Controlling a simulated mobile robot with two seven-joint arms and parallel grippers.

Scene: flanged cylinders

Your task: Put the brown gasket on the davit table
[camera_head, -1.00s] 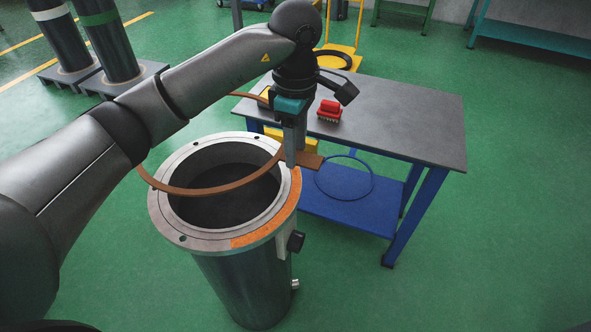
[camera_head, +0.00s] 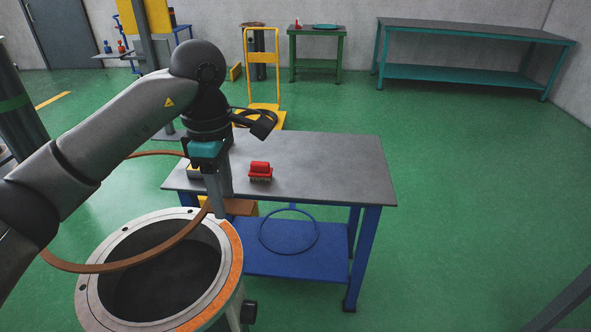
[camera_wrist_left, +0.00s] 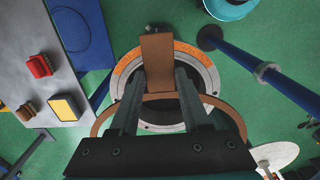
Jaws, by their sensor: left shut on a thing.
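The brown gasket (camera_head: 135,263) is a thin ring with a flat tab. My left gripper (camera_head: 218,210) is shut on it near the tab. The tab shows plainly in the left wrist view (camera_wrist_left: 157,62). The ring hangs over the flanged cylinder (camera_head: 90,295), seemingly above its rim; I cannot tell the exact gap. The flange face has an orange-brown patch (camera_head: 228,262) on its right side. A grey-topped table with blue legs (camera_head: 330,170) stands just behind the cylinder. No label shows which table is the davit table. My right gripper is out of view.
A red part (camera_head: 260,170) and a yellow-topped box (camera_wrist_left: 62,108) sit on the grey tabletop, whose right half is clear. A blue ring (camera_head: 289,250) is at its lower shelf. A yellow trolley (camera_head: 262,85), a green table (camera_head: 318,33) and a teal bench (camera_head: 470,33) stand behind.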

